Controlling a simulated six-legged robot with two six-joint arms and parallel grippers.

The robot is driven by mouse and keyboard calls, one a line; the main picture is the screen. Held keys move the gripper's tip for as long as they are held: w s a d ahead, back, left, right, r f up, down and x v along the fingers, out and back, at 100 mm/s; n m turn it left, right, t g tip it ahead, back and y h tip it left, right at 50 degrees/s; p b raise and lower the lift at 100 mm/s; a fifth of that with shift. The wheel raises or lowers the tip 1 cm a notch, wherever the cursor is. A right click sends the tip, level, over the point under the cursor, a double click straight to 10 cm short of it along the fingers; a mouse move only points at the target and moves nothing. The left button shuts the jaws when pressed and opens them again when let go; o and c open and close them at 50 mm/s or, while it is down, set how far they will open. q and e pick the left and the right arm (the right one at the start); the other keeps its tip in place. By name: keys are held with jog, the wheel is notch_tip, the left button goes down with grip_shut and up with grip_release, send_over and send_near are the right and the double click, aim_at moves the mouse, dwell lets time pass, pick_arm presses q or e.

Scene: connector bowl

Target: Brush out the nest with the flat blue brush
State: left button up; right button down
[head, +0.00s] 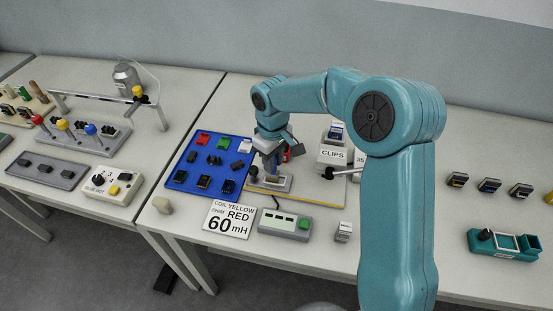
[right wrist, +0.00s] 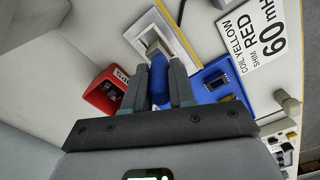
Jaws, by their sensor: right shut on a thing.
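My right gripper (head: 270,164) points down over a pale grey fixture (head: 283,184) on a yellow-edged board, which looks like the nest. In the right wrist view the gripper (right wrist: 160,72) is shut on the blue brush (right wrist: 158,82), whose body sits between the two fingers. The brush's far end is at or just above the light grey nest block (right wrist: 148,37). I cannot tell whether it touches. The inside of the nest is partly hidden by the brush and fingers. My left gripper is not in view.
A blue mat (head: 183,177) with several connectors lies left of the nest. A red box (right wrist: 104,92) is close beside the fingers. A grey box with a green button (head: 285,224), a sign (head: 229,219) and a CLIPS box (head: 333,155) stand around.

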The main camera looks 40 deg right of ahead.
jog(key=shift+s+d+b, duration=0.3)
jog(key=shift+s+d, duration=0.2)
jog(key=shift+s, duration=0.1)
jog(key=shift+w, duration=0.1)
jog(key=shift+w+a+p, duration=0.35)
jog(key=shift+w+a, duration=0.15)
jog(key=shift+s+d+b, duration=0.3)
jog(key=shift+s+d, duration=0.25)
jog(key=shift+s, duration=0.05)
